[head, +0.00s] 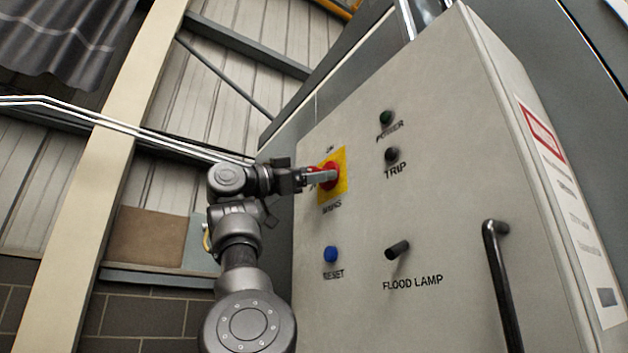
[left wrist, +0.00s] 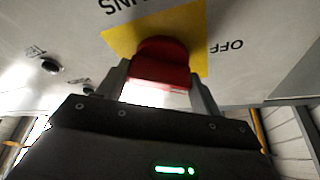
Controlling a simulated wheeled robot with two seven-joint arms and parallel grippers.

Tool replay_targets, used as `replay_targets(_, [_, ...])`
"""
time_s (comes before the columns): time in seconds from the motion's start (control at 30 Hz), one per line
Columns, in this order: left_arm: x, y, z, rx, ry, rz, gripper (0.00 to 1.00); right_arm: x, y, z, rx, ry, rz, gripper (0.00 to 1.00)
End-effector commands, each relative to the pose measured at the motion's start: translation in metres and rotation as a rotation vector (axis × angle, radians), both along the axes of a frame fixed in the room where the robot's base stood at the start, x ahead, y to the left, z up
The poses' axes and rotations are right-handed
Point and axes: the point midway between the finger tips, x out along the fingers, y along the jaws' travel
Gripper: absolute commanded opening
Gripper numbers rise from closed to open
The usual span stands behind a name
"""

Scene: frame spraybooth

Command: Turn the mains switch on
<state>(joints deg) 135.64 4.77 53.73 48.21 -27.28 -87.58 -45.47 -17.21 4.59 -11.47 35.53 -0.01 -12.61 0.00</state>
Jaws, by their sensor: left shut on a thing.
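The mains switch (head: 331,176) is a red handle on a yellow plate (head: 341,158), on the front of a light grey cabinet. In the left wrist view the red handle (left wrist: 160,64) sits between the two fingers, with the yellow plate (left wrist: 118,40) behind it and the word OFF to one side. My left gripper (head: 318,177) reaches the switch from the left and is shut on the red handle. Its fingers hide part of the handle and some of the lettering, so the handle's exact setting is hard to tell. My right gripper is not in view.
The cabinet (head: 440,200) also bears a green power lamp (head: 386,118), a dark trip lamp (head: 391,154), a blue reset button (head: 331,254), a black flood lamp knob (head: 398,249) and a black door handle (head: 500,285). The space in front of the cabinet's right part looks clear.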

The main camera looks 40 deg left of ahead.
Motion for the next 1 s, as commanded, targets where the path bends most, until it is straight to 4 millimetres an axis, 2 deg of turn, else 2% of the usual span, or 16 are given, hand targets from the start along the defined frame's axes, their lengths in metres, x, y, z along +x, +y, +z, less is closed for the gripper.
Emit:
replay_targets(0.37, [0.0, 0.002, 0.005, 0.343, -0.102, 0.0, 0.43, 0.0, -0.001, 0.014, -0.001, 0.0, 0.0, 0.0])
replay_targets(1.0, [0.001, 0.002, 0.007, 0.854, -0.254, 0.0, 0.43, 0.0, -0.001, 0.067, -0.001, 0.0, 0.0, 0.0])
